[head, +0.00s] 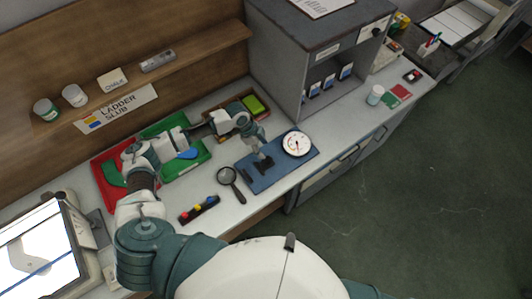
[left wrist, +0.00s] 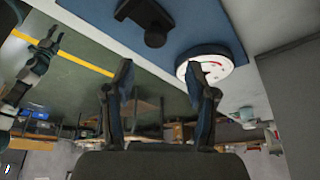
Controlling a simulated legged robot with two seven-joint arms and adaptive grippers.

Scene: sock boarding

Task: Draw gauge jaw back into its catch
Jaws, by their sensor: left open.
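The gauge is a white round dial (head: 297,143) with a dark rim on a blue base plate (head: 272,178) on the bench. A black jaw part (left wrist: 150,22) stands on the plate, left of the dial (left wrist: 211,66) in the left wrist view. In the head view, dark pieces (head: 247,171) lie at the plate's left side. My left gripper (head: 263,161) is over the plate, between these pieces and the dial. Its fingers (left wrist: 158,75) are apart with nothing between them. Contact with the jaw cannot be told. A grey-teal arm end at the left wrist view's left edge looks like my right one.
A magnifier (head: 227,175) and a rack of coloured knobs (head: 199,209) lie left of the plate. Red (head: 108,186) and green (head: 190,163) trays sit under my left arm. A grey cabinet (head: 275,62) stands behind the plate. The bench right of the dial is partly clear.

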